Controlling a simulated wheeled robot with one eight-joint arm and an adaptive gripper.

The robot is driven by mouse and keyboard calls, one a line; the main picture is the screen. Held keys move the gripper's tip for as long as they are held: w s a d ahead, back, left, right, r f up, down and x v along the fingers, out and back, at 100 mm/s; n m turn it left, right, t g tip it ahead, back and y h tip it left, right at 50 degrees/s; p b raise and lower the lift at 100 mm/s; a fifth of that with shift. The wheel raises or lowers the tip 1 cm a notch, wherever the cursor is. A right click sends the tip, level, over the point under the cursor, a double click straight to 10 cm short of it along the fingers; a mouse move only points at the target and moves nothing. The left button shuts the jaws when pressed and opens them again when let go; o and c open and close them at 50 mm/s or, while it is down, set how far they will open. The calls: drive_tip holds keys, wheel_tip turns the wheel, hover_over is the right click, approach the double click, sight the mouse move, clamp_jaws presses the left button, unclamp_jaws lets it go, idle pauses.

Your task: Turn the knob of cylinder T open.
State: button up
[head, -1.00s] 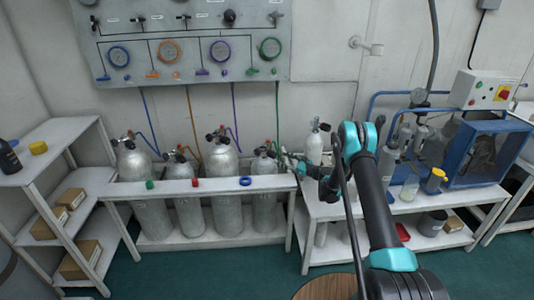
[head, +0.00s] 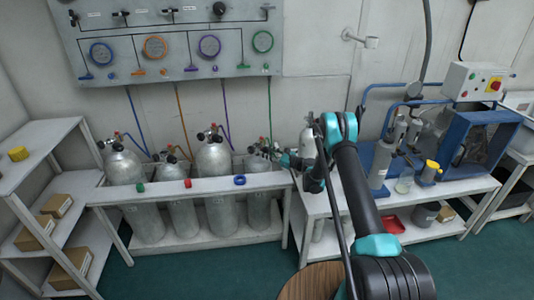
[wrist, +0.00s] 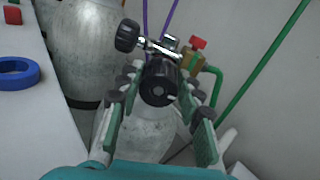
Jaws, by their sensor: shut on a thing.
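My gripper (head: 279,155) is at the valve on top of the rightmost grey cylinder (head: 259,207) in the rack. In the wrist view, its two green-padded fingers (wrist: 160,84) stand on either side of a round black knob (wrist: 158,88) and are shut on it. That cylinder (wrist: 135,132) shows below the knob. A second black knob (wrist: 127,35) sits on the same valve, farther off and to the left. No letter T is readable on the cylinder. The knob's turn angle cannot be told.
Several other cylinders stand to the left, one a large cylinder (head: 215,165). A blue ring (head: 239,180) lies on the rack's front rail. A green hose (wrist: 262,75) rises beside the valve. A white bench (head: 330,203) stands at the right.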

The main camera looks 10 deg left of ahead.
drive_tip(key=shift+c, duration=1.3)
drive_tip(key=shift+n, duration=0.3)
drive_tip(key=n, duration=0.8)
drive_tip(key=shift+s, duration=0.1)
drive_tip(key=n, duration=0.9)
drive_tip(key=shift+n+h, duration=0.3)
drive_tip(key=n, duration=0.5)
drive_tip(key=shift+t, duration=0.3)
drive_tip(key=shift+n, duration=0.4)
